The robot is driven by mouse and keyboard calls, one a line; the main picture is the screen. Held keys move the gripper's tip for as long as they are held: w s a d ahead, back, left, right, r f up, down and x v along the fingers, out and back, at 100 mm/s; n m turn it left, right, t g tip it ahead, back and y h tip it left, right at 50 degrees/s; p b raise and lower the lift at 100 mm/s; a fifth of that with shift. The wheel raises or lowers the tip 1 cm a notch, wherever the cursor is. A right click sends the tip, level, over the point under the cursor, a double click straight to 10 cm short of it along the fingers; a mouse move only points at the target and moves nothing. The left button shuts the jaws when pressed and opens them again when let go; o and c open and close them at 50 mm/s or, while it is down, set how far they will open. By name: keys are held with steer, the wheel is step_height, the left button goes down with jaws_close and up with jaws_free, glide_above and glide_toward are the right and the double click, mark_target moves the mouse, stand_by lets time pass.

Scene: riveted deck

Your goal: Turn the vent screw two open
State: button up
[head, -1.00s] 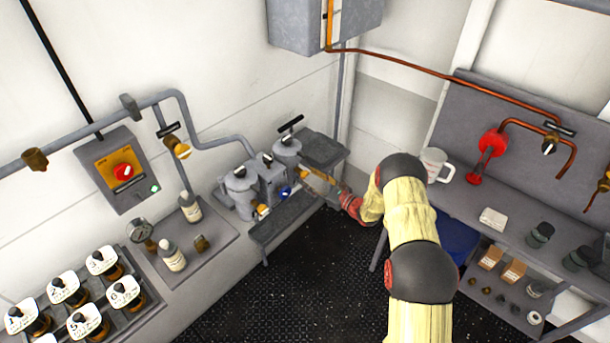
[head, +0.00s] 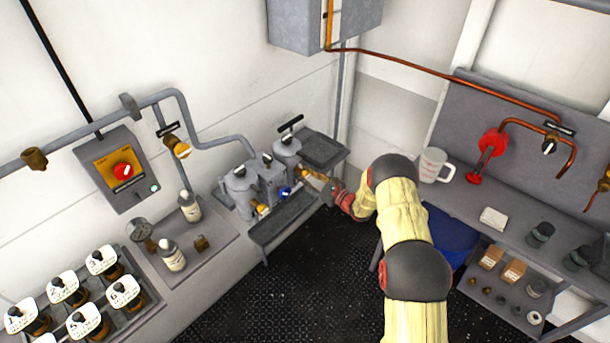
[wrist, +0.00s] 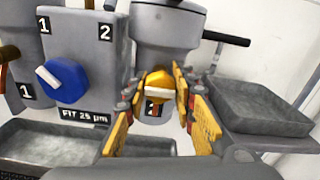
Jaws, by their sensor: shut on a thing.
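Vent screw two (wrist: 158,84) is a yellow-orange knob with a pale bar lying nearly level across it. It sits on the front of the right grey filter housing (wrist: 168,28), above a label "2" that is partly covered. My gripper (wrist: 160,98) has its yellow fingers on either side of the screw, shut on it. In the head view my gripper (head: 308,175) reaches the right housing (head: 287,149) from the right; the screw itself is hard to make out there.
A blue knob (wrist: 66,80) with a white pointer sits on the centre block, left of my gripper. Grey trays lie below (wrist: 50,140) and at right (wrist: 265,108). A black handle (wrist: 226,38) sticks out right of the housing. The dark floor is clear.

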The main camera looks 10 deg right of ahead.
jaws_close()
steer(key=shift+n+b, duration=0.3)
steer(key=shift+b, duration=0.05)
steer(key=n+b, duration=0.1)
steer(key=b, duration=0.1)
steer(key=n+b, duration=0.2)
steer(key=shift+f, duration=0.25)
steer(key=n+b, duration=0.5)
steer(key=b, duration=0.1)
steer(key=n+b, duration=0.5)
steer(key=b, duration=0.3)
steer(key=shift+f, duration=0.1)
steer(key=n+b, duration=0.4)
steer(key=shift+a+b, duration=0.1)
steer(key=shift+b, duration=0.3)
steer(key=shift+n, duration=0.3)
steer(key=o, duration=0.6)
jaws_free()
steer(key=shift+r, duration=0.25)
